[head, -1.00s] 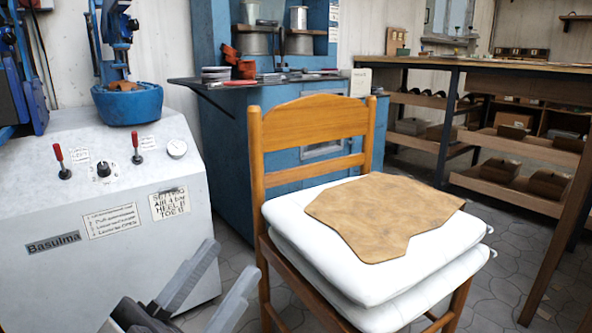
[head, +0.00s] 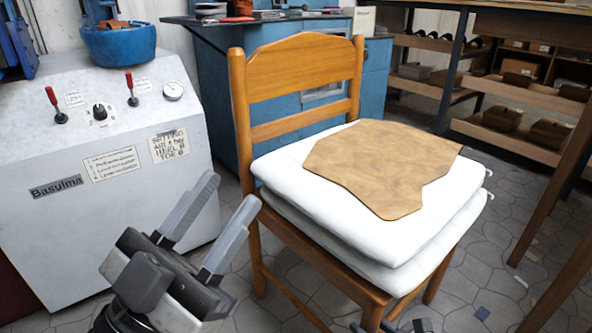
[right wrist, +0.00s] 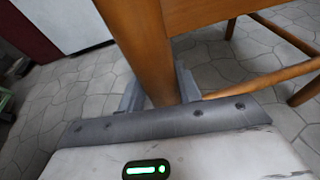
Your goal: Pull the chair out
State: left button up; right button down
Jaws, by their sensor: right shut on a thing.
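The wooden chair (head: 305,72) stands in the middle of the head view, with its back toward the blue cabinet. Two white cushions (head: 275,172) are stacked on its seat, and a brown leather-like sheet (head: 385,165) lies on top. My left gripper (head: 228,192) is open and empty, left of the chair and in front of the grey machine. My right gripper (right wrist: 158,90) is shut on a chair leg (right wrist: 140,40), just below the seat rail. In the head view only dark parts of my right gripper (head: 392,326) show at the bottom edge, by the near front leg.
A grey machine (head: 110,215) with levers stands close at the left. A blue cabinet (head: 205,95) is behind the chair. A wooden workbench with shelves (head: 530,95) stands at the right, its legs near the chair.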

jog(key=s+d, duration=0.3)
jog(key=d, duration=0.8)
jog(key=s+d, duration=0.3)
jog(key=d, duration=0.8)
jog(key=shift+s, duration=0.35)
jog(key=c, duration=0.7)
grip_release()
jog(key=o, duration=0.7)
jog(key=shift+a, duration=0.25)
jog(key=s+d, duration=0.5)
jog(key=s, duration=0.3)
jog(key=shift+s, duration=0.35)
jog(key=shift+d, duration=0.1)
